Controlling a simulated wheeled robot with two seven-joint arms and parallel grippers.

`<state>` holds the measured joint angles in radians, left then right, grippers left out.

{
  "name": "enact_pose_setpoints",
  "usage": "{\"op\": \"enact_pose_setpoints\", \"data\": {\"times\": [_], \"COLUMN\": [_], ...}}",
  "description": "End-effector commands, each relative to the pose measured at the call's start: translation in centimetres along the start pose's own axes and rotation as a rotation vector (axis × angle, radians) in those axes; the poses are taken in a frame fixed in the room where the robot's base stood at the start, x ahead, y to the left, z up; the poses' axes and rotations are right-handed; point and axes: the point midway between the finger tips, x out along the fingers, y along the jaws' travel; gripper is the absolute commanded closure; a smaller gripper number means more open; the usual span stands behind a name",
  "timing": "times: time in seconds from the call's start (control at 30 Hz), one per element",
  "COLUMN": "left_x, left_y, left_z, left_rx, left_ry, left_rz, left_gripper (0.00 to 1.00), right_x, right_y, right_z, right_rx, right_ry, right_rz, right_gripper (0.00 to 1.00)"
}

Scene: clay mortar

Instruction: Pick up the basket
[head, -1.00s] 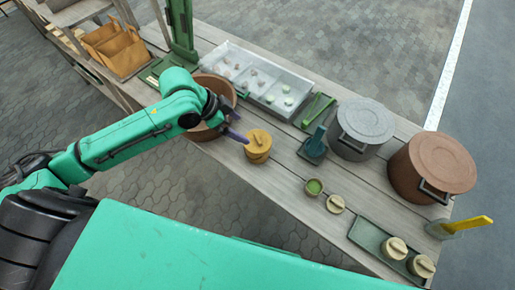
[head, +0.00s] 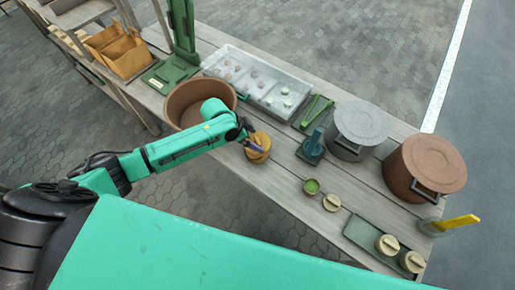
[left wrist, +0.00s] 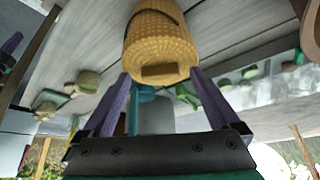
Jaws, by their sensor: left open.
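The basket is a small round yellow woven one with a lid (head: 260,139). It stands on the wooden table in the head view, and it fills the top middle of the left wrist view (left wrist: 160,38). My left gripper (head: 254,146) is at the basket's near-left side, covering part of it in the head view. In the left wrist view, its purple fingers (left wrist: 160,92) are apart, one to each side of the basket's near end. I cannot tell whether they touch it. My right gripper is not in view.
A large brown bowl (head: 184,91) stands left of the basket. A blue-green scoop (head: 312,147), a grey pot (head: 357,122) and a brown pot (head: 428,160) stand to its right. A clear tray (head: 262,84) lies behind. Some bare table (head: 285,175) lies in front of the scoop.

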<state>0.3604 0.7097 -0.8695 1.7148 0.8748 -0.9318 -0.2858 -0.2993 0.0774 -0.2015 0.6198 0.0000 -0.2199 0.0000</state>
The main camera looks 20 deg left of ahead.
Motion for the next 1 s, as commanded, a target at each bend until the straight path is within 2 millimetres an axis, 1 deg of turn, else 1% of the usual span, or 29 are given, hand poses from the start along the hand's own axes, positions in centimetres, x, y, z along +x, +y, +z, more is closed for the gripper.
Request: {"op": "enact_pose_setpoints", "data": {"times": [0.13,0.17,0.2,0.27,0.3,0.37,0.4,0.77,0.87,0.97,1.0], "left_x": [0.0,0.0,0.0,0.0,0.0,0.0,0.0,-0.3,-1.1,-2.9,-4.0], "left_y": [0.0,0.0,0.0,-0.1,-0.1,-0.1,-0.1,-0.1,-0.2,-0.1,-0.2], "left_z": [0.0,0.0,0.0,0.0,0.0,0.1,0.0,-0.1,-0.6,-1.6,-2.3], "left_rx": [0.0,0.0,0.0,0.0,-0.001,-0.001,-0.001,-0.001,0.0,0.003,0.003], "left_ry": [0.0,0.0,0.0,0.0,0.0,0.0,0.0,0.001,0.003,0.002,0.005], "left_rz": [-0.001,-0.001,-0.001,-0.001,-0.001,-0.001,-0.001,-0.002,-0.003,-0.004,-0.005], "left_gripper": [0.04,0.08,0.24,0.46,0.62,0.85,1.0,1.0,1.0,1.0,1.0], "right_x": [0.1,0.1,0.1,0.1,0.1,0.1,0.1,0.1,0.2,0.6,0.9], "right_y": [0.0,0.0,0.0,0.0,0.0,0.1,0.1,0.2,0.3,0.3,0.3], "right_z": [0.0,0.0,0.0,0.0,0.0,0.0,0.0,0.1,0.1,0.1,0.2], "right_rx": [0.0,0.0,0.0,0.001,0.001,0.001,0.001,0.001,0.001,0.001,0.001], "right_ry": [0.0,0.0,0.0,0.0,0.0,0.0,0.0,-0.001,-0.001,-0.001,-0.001], "right_rz": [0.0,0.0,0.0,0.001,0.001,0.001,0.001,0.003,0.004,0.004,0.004], "right_gripper": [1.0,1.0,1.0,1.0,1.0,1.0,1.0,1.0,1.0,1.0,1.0]}}
